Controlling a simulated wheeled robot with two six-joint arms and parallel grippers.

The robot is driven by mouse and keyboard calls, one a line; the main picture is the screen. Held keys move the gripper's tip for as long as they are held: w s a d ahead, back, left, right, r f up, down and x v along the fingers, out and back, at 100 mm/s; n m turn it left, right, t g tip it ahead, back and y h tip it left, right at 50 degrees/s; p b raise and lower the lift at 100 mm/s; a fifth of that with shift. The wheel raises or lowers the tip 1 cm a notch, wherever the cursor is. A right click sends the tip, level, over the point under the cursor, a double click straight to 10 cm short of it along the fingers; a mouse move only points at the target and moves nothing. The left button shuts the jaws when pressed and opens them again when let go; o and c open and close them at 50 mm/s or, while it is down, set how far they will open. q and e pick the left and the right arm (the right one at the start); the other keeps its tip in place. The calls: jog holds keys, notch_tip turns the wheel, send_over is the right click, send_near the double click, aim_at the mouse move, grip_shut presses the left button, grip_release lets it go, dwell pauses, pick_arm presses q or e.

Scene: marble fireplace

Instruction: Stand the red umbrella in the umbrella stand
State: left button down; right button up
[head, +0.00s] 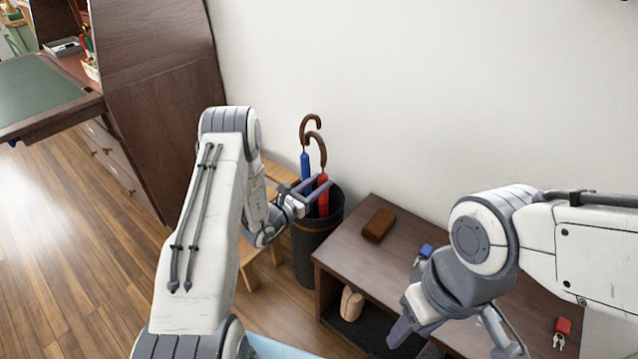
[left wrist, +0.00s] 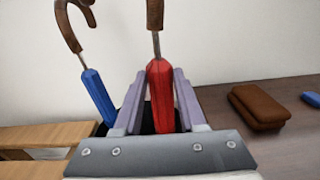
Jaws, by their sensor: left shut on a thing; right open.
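The red umbrella (head: 323,197), with a brown hooked handle, stands nearly upright with its lower part inside the dark umbrella stand (head: 318,248). My left gripper (head: 316,185) is shut on the red umbrella just above the stand's rim. In the left wrist view, the red umbrella (left wrist: 160,90) is between the two fingers of my left gripper (left wrist: 157,82). The umbrella's lower end is hidden inside the stand. My right gripper (head: 457,349) is open and empty over the low bench, far to the right of the stand.
A blue umbrella (head: 305,164) leans in the same stand, left of the red one. A dark wooden bench (head: 350,240) stands close on the right, with a brown case (head: 379,224) and a red key holder (head: 563,326) on it. A light wooden stool (head: 270,180) is behind left.

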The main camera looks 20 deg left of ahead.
pick_arm(q)
jog(key=shift+c, duration=2)
grip_release()
jog(key=p+v, duration=0.1)
jog(key=v, duration=0.9)
jog(key=shift+s+p, duration=0.2)
jog(key=shift+p, duration=0.15)
